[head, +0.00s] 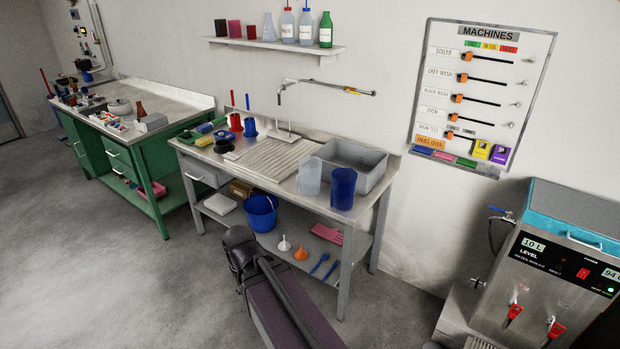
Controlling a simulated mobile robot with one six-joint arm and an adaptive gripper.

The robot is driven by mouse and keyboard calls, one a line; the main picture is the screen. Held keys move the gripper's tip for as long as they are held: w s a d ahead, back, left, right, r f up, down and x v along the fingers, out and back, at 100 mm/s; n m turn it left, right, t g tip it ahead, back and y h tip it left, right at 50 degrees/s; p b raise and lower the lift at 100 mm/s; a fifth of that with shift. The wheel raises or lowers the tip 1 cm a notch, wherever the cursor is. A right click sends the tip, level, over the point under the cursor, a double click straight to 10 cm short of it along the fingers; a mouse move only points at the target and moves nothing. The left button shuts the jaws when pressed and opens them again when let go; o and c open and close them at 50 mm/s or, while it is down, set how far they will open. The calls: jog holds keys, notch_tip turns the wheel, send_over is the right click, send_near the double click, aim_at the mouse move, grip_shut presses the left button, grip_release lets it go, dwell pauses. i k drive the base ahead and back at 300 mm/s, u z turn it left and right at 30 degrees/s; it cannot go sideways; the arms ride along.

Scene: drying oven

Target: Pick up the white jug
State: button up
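The white jug (309,177) looks pale and translucent. It stands upright on the grey sink table (285,187), near its front right part, at the left front corner of the sink basin. A blue jug (343,189) stands close to its right. Part of my arm shows at the bottom middle, in front of the table and below the jugs. My gripper cannot be made out in this view. Nothing is seen touching the white jug.
The grey sink basin (372,160) is behind the jugs, with a tap (322,86) above. A blue bucket (261,212) and funnels (301,253) are on the lower shelf. A boiler (555,270) stands right. A green bench (162,150) stands left. Open floor lies front left.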

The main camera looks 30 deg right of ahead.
aim_at(307, 179)
jog(key=i, duration=0.9)
jog(key=u, duration=0.05)
